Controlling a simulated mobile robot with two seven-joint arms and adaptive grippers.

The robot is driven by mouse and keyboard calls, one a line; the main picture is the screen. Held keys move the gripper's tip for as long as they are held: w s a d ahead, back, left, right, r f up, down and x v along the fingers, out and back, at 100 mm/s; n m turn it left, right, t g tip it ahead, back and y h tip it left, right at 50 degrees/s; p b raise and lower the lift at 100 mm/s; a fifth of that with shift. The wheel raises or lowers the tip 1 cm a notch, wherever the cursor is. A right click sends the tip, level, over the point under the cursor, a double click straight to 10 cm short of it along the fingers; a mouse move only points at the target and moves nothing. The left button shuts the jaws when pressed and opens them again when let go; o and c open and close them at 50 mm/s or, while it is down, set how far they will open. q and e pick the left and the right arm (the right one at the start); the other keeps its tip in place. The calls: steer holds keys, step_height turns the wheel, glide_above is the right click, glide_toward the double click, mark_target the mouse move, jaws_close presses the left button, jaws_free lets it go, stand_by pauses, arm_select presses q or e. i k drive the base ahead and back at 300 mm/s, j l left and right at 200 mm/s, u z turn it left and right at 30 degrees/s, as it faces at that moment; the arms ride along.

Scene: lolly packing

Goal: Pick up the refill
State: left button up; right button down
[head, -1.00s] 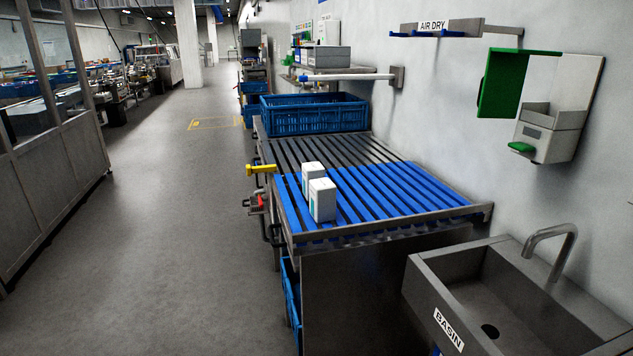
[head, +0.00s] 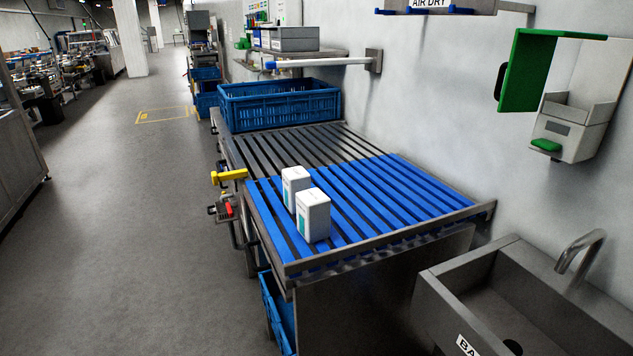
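Two white box-shaped packs that look like refills stand upright on the blue slats of a slatted table (head: 400,237). The nearer refill (head: 314,217) is at the front left of the blue part. The other refill (head: 294,187) stands just behind it and to its left, partly hidden by it. Neither of my grippers is in view.
A steel basin (head: 500,290) with a tap stands at the front right. A blue crate (head: 280,106) sits at the table's far end. A yellow handle (head: 229,176) sticks out from the left edge. A green-and-white dispenser (head: 568,128) hangs on the wall. The floor (head: 130,240) at left is clear.

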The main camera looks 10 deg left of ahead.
mark_target(295, 179)
steer(key=i+j+z, duration=0.3)
steer(key=j+z, duration=0.25)
steer(key=j, duration=0.25)
steer(key=i+j+z, duration=0.3)
steer(key=j, duration=0.15)
steer(key=j+z, duration=0.3)
steer(key=j, duration=0.15)
